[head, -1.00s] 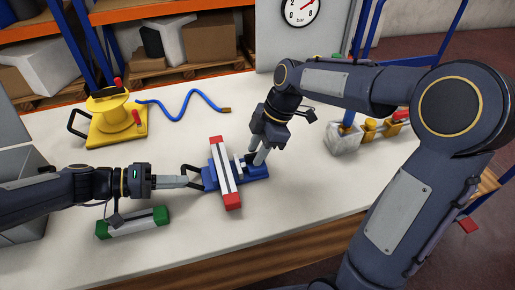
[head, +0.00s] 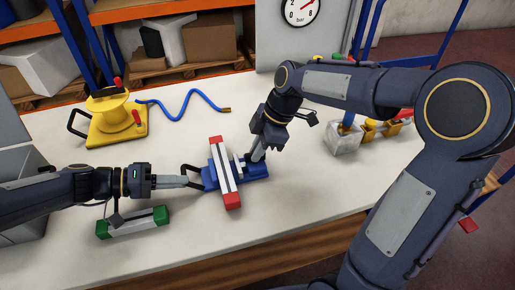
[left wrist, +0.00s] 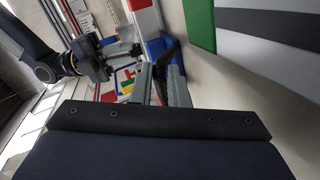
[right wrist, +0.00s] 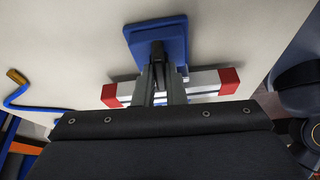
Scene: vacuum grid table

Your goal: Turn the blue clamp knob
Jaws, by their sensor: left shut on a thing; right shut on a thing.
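The blue clamp (head: 258,172) sits on the table, with a silver bar with red ends (head: 222,163) lying across it. My left gripper (head: 188,182) is shut on the clamp's black handle (head: 194,169) at its left side; the handle also shows in the left wrist view (left wrist: 172,50). My right gripper (head: 255,156) points down at the clamp's right part and is shut on the clamp knob, which its fingers mostly hide. In the right wrist view the fingers (right wrist: 158,75) close around a dark upright part over the blue base (right wrist: 172,30).
A green-ended bar (head: 133,222) lies just below my left arm. A yellow reel (head: 118,122) with a blue hose (head: 190,100) stands at the back left. A grey block with yellow fittings (head: 345,140) stands at the right. The front middle of the table is clear.

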